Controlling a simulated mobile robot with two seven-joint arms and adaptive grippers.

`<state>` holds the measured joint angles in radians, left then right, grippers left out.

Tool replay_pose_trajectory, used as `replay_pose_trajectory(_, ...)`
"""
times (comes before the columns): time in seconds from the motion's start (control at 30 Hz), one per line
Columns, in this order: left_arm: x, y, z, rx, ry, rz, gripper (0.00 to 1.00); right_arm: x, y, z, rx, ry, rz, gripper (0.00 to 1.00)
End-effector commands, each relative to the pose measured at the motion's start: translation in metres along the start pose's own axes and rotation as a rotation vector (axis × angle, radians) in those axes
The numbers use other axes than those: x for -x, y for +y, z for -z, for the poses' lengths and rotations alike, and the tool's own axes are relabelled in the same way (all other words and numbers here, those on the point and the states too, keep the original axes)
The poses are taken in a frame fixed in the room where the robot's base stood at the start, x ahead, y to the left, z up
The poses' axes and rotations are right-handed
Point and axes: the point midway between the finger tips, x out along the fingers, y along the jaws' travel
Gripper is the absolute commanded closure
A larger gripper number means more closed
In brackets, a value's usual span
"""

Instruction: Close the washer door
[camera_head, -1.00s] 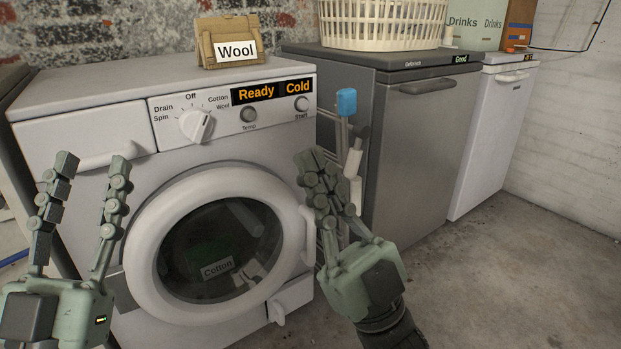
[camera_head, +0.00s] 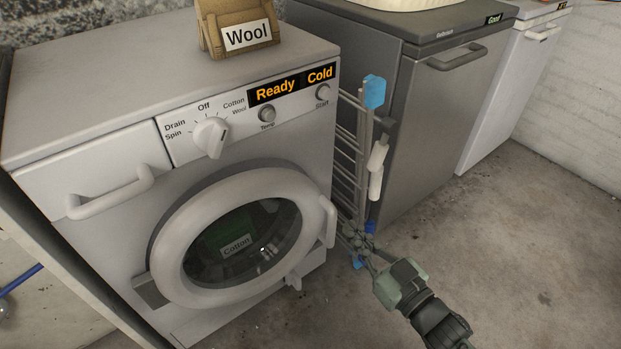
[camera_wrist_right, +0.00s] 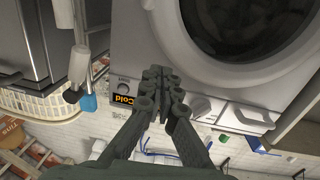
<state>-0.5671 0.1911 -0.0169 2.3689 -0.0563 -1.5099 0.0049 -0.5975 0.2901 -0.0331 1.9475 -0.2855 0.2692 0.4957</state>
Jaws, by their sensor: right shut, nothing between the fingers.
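The white washer (camera_head: 75,95) stands at the left of the head view. Its round door (camera_head: 190,222) has a white ring, dark glass and a handle (camera_head: 328,222) on its right side. The door sits close to the washer front; I cannot tell whether it is fully flush. A green item labelled Cotton (camera_head: 236,242) shows behind the glass. My right gripper (camera_head: 352,234) is shut and empty, low and just right of the handle. In the right wrist view the shut fingers (camera_wrist_right: 160,76) point towards the washer, beside the door ring (camera_wrist_right: 172,30). My left gripper is out of view.
A rack with blue-tipped ends (camera_head: 373,92) stands between the washer and the grey appliance (camera_head: 425,120), close to my right fingers. A box labelled Wool (camera_head: 235,28) sits on the washer. The floor (camera_head: 520,260) at right is clear.

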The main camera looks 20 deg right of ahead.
Motion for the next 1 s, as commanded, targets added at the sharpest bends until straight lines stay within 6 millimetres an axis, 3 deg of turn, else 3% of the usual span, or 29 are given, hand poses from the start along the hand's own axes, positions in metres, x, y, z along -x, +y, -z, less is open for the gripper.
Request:
replay_pose_trajectory(0.6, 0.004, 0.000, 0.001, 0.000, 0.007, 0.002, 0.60, -0.117, -0.001, 0.003, 0.001, 0.007, 0.002, 1.00)
replay_pose_trajectory(0.8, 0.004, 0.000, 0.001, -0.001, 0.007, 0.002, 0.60, -0.132, -0.001, 0.002, -0.001, 0.005, 0.002, 1.00)
replay_pose_trajectory(1.0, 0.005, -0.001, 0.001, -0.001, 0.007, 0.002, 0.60, -0.134, -0.001, 0.002, 0.000, 0.004, 0.002, 1.00)
